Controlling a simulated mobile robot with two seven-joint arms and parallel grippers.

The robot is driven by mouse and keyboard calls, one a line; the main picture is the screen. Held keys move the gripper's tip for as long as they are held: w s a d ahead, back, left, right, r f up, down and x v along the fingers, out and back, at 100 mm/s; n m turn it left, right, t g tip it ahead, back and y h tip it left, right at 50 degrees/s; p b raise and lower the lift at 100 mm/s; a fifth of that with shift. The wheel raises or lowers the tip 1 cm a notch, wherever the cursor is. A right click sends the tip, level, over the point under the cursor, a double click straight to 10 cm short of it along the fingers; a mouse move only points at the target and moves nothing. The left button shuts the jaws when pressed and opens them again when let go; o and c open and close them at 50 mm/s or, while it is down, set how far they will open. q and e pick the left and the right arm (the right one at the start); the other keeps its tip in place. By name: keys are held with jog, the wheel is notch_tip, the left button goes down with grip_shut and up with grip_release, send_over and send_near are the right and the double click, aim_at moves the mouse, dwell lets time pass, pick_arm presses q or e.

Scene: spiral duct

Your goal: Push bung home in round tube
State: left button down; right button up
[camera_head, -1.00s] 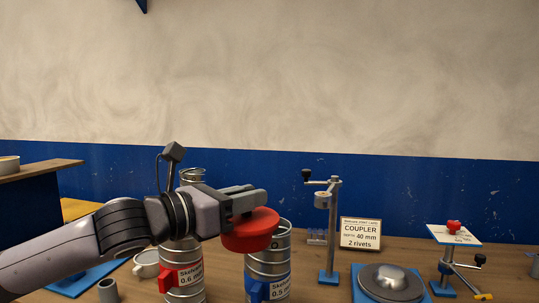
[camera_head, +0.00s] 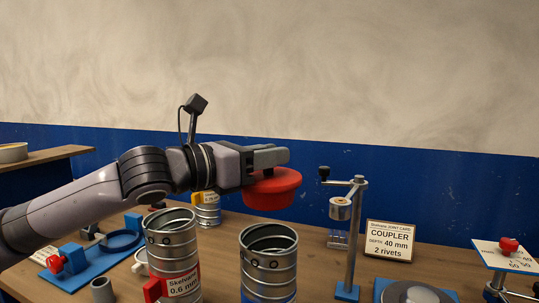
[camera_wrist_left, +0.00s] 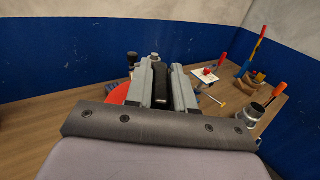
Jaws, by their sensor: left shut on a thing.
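My left gripper (camera_head: 268,158) is shut on the red bung (camera_head: 272,190), a round, tapered cap, and holds it in the air. In the left wrist view, the fingers (camera_wrist_left: 162,82) hide most of the bung, and its red edge (camera_wrist_left: 118,95) shows at their left. Two ribbed metal round tubes stand upright with open tops: the left tube (camera_head: 172,245) has a red clamp and a "0.6 mm" label, the right tube (camera_head: 268,262) stands in front of and below the bung. The bung is apart from both rims in the picture. My right gripper is not in view.
A metal stand (camera_head: 352,235) with a small roller and a card reading "COUPLER" (camera_head: 390,240) stand right of the tubes. A round metal disc (camera_head: 412,294) is at the front right.

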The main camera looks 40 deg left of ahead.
aim_at(268, 205)
pick_arm(q)
jog(key=shift+f+b, duration=2.05)
jog(key=shift+f, duration=0.8)
jog(key=shift+p, duration=0.5)
jog(key=shift+p, duration=0.5)
jog(key=shift+f+b, duration=0.9)
jog(key=shift+f, duration=0.35)
jog(key=shift+f, duration=0.35)
jog(key=shift+f+b, duration=0.8)
jog(key=shift+b, duration=0.05)
jog(key=c, duration=0.9)
grip_release()
